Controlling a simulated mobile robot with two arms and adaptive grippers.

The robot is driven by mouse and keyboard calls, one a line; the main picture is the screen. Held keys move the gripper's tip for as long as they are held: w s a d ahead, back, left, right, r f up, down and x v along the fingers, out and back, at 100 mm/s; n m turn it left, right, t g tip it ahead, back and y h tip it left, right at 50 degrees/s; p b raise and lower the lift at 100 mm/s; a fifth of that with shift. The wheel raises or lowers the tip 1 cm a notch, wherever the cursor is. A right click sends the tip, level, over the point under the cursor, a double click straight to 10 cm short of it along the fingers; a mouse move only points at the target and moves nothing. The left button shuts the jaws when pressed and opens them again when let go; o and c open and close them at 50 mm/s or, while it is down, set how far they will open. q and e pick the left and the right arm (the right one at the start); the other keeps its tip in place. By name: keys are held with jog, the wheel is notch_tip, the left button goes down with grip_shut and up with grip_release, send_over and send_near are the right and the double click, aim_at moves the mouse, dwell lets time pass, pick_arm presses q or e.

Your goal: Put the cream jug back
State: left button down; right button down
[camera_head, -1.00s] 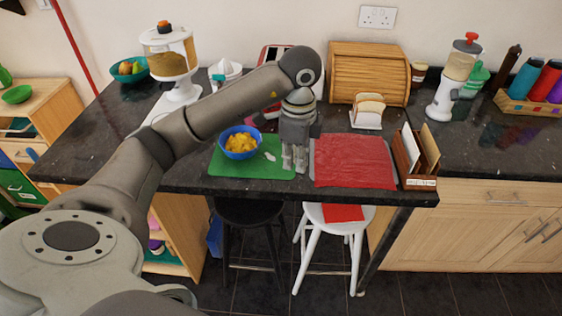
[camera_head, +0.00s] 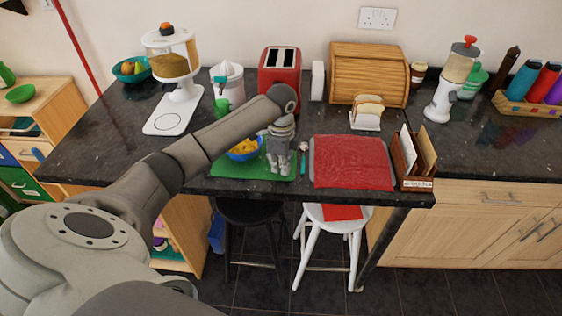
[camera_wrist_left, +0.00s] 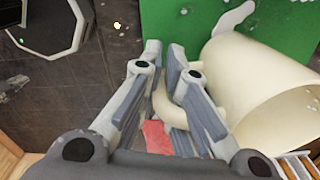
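The cream jug (camera_wrist_left: 262,85) is a pale cream vessel with an open mouth and a looped handle (camera_wrist_left: 172,108). It fills the right side of the left wrist view and hides behind my gripper in the head view. My left gripper (camera_head: 278,168) points down over the front right part of the green mat (camera_head: 225,168). In the left wrist view its fingers (camera_wrist_left: 164,62) are close together with the handle between them, and they look shut on it. Whether the jug touches the mat is unclear. My right gripper is not in view.
A blue bowl of yellow food (camera_head: 243,153) is left of the gripper. A teal-handled spoon (camera_head: 303,158) and a red mat (camera_head: 352,162) lie to its right. A toaster (camera_head: 280,68), juicer (camera_head: 228,85) and toast rack (camera_head: 366,115) stand behind. A letter holder (camera_head: 413,160) is farther right.

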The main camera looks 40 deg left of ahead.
pick_arm(q)
jog(key=shift+f, duration=0.15)
jog(key=c, duration=2.1)
grip_release()
jog(key=shift+f, duration=0.1)
jog(key=o, duration=0.5)
jog(key=shift+c, duration=0.2)
